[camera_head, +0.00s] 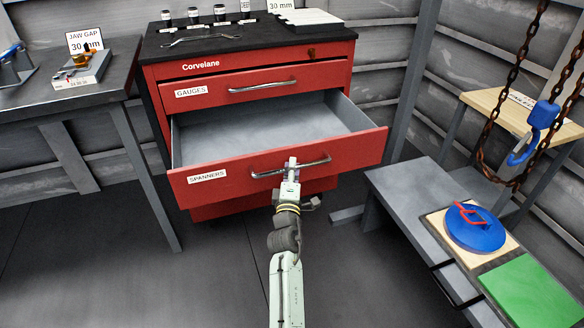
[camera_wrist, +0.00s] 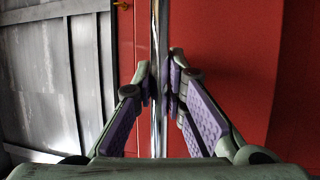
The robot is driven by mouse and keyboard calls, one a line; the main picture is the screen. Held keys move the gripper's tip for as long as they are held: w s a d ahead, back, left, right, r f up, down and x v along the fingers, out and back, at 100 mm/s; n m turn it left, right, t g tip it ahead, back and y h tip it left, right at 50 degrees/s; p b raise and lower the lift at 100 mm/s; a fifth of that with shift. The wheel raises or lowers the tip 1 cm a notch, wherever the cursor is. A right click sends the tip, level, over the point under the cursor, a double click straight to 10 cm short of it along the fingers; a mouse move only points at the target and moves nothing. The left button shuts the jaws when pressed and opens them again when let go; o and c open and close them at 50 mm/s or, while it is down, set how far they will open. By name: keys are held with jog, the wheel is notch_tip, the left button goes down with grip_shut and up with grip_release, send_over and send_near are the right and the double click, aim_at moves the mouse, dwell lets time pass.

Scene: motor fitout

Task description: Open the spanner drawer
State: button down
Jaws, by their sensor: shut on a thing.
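The red Corvelane cabinet (camera_head: 190,82) stands at the centre of the head view. Its lower drawer, labelled SPANNERS (camera_head: 207,177), is pulled well out and its grey inside (camera_head: 265,130) shows empty where visible. My gripper (camera_head: 291,166) is at the drawer's front, shut on the chrome bar handle (camera_head: 318,161). In the wrist view the handle (camera_wrist: 158,50) runs upright between my two purple-padded fingers (camera_wrist: 160,88), with the red drawer front (camera_wrist: 225,60) behind it. The drawer labelled GAUGES (camera_head: 215,91) above is shut.
A spanner (camera_head: 202,38) and several small dark-topped containers (camera_head: 220,12) are on the cabinet's black top. A grey bench (camera_head: 60,80) stands left. A low grey bench (camera_head: 400,190) with a blue disc (camera_head: 474,228) and green pad (camera_head: 530,290) stands right. Chains (camera_head: 490,110) hang there with a blue hook (camera_head: 540,117).

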jog(key=c, duration=1.6)
grip_release()
jog(key=v, duration=1.2)
